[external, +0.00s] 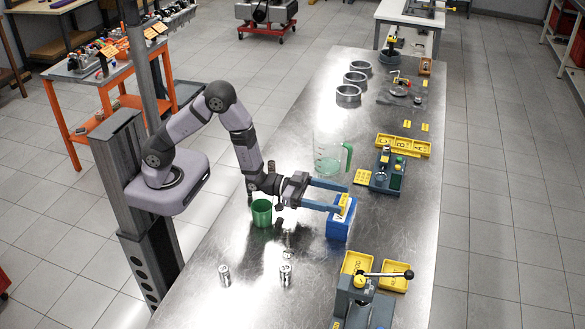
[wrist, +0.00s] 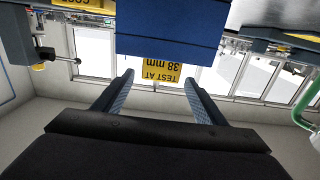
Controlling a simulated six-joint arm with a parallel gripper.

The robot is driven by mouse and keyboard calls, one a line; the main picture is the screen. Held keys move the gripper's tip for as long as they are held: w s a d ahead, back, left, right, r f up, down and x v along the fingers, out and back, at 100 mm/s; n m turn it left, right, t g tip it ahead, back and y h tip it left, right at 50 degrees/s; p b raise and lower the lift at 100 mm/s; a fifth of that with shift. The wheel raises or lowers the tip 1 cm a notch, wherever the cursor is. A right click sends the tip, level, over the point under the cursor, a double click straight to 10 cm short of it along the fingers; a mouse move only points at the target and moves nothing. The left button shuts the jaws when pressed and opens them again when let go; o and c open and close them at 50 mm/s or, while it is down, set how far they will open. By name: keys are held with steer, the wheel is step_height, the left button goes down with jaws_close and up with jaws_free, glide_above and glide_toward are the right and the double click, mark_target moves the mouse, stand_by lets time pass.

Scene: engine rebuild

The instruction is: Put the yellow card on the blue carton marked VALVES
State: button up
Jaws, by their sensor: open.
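The blue carton (external: 340,224) stands on the metal bench, right of my gripper in the external view. It also fills the top middle of the wrist view (wrist: 168,45), which looks upside down. The yellow card (external: 344,204), reading "TEST AT 38 mm" (wrist: 160,75), appears to stand upright at the carton's top edge. My gripper (external: 343,197) is open, its fingers reaching to either side of the card with gaps in the wrist view (wrist: 158,80). The card's lower edge meets the carton in view; exact contact cannot be told. The VALVES marking is not readable.
A green cup (external: 262,213) stands beneath my wrist. A clear beaker with a green handle (external: 329,158) stands behind the carton. Yellow bins (external: 396,274) and a grey fixture (external: 362,306) are in front.

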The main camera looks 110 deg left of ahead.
steer(key=s+b, duration=0.2)
steer(key=s, duration=0.4)
steer(key=shift+s, duration=0.3)
steer(key=shift+r, duration=0.1)
steer(key=s+d+r+g+p, duration=0.2)
steer(key=s+g+p, duration=0.4)
steer(key=s, duration=0.3)
steer(key=s+d+r+g+p, duration=0.2)
steer(key=s+r+g+p, duration=0.2)
steer(key=s+g+p, duration=0.2)
steer(key=s+d+r+g+p, duration=0.3)
steer(key=s+g+p, duration=0.3)
steer(key=s, duration=0.5)
steer(key=shift+s, duration=0.3)
steer(key=shift+d+r, duration=0.1)
